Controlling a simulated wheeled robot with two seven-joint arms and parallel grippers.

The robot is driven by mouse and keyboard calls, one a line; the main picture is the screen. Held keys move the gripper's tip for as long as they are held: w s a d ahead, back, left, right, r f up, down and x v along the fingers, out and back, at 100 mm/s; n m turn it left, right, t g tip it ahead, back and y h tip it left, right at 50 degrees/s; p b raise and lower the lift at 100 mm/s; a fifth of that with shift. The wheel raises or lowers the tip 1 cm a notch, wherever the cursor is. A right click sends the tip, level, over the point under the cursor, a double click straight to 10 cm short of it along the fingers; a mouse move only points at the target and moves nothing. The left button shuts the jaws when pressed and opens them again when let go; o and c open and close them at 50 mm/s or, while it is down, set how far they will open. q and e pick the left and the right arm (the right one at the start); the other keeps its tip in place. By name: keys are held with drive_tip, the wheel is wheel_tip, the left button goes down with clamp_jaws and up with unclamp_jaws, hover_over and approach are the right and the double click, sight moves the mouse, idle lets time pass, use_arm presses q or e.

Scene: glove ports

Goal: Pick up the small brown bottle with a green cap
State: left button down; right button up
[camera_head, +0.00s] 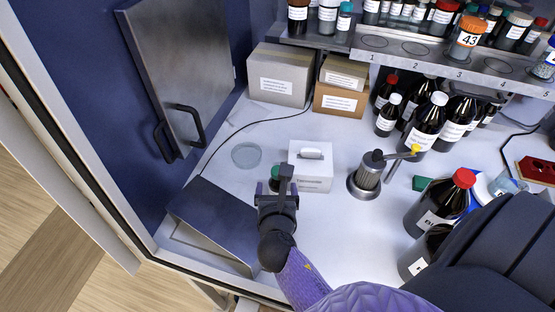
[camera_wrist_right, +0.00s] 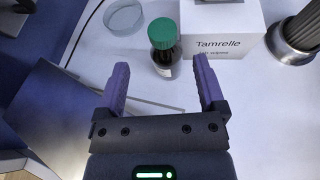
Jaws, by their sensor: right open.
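The small brown bottle with a green cap (camera_wrist_right: 164,48) stands upright on the white work surface in the right wrist view, just in front of the white box. In the head view its green cap (camera_head: 275,173) shows beside my gripper, and its lower part is mostly hidden. My right gripper (camera_wrist_right: 160,85) is open, with its two purple fingers apart and the bottle beyond the gap between their tips. In the head view my right gripper (camera_head: 274,188) reaches in from below. My left gripper is not in view.
A white box (camera_head: 311,166) stands right behind the bottle. A metal stand (camera_head: 366,178) is to the right, and a glass dish (camera_head: 246,155) to the left. A dark sloped panel (camera_head: 218,220) lies left of my arm. Large brown bottles (camera_head: 438,203) crowd the right side.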

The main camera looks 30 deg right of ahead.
sight(278, 167)
drive_tip(key=b+x, duration=0.1)
drive_tip(key=x, duration=0.2)
drive_tip(key=shift+w, duration=0.15)
drive_tip(key=b+x, duration=0.1)
drive_tip(key=x, duration=0.4)
drive_tip(key=shift+w+d+r, duration=0.1)
drive_tip(key=shift+w+d, duration=0.1)
drive_tip(key=shift+d, duration=0.15)
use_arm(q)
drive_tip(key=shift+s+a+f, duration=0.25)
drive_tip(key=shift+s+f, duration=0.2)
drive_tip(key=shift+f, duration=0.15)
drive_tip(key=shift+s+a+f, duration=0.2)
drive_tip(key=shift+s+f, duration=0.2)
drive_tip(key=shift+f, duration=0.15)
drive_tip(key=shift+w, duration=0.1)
use_arm(e)
clamp_jaws()
